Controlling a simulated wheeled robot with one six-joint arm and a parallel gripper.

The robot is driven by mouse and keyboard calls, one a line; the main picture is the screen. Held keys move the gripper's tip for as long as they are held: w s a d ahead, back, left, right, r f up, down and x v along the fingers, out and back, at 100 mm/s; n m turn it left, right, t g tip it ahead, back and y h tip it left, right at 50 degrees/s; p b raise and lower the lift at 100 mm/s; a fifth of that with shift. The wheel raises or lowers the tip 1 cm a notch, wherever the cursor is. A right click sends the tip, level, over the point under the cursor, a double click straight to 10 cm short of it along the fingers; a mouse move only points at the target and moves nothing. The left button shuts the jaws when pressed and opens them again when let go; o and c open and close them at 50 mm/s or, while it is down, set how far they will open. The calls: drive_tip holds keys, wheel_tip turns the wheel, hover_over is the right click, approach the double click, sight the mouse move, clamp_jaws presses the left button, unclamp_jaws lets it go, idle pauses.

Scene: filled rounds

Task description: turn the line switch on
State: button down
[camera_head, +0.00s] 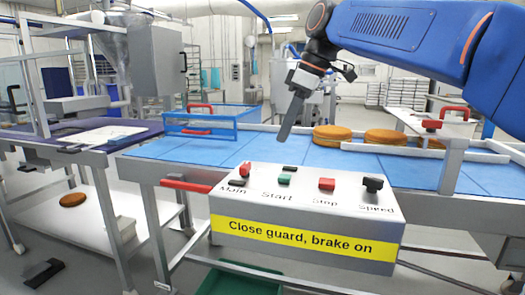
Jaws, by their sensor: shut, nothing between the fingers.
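A grey control box (305,238) stands at the front of the conveyor with a yellow strip reading "Close guard, brake on". Its sloped top has a red switch (245,169) by the label that seems to read "Main", a green button (284,179) by "Start", a red button (326,184) by "Stop" and a black knob (373,184) by "Speed". The red switch's exact position is too small to tell. My gripper (284,137) is shut and empty, pointing down above and behind the box, apart from the controls.
Blue conveyor (200,150) runs behind the box, with round brown cakes (332,135) at right. A blue guard frame (210,122) with a red handle stands at left. A red lever (186,184) sticks out left of the box. A purple-topped table (60,140) stands far left.

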sight(245, 171)
drive_tip(key=x, duration=1)
drive_tip(key=shift+s, duration=0.15)
drive_tip(key=shift+w+a, duration=0.2)
drive_tip(key=shift+a, duration=0.3)
drive_tip(key=shift+w+a, duration=0.2)
drive_tip(key=shift+a, duration=0.3)
drive_tip(key=shift+w+a, duration=0.3)
drive_tip(key=shift+a, duration=0.45)
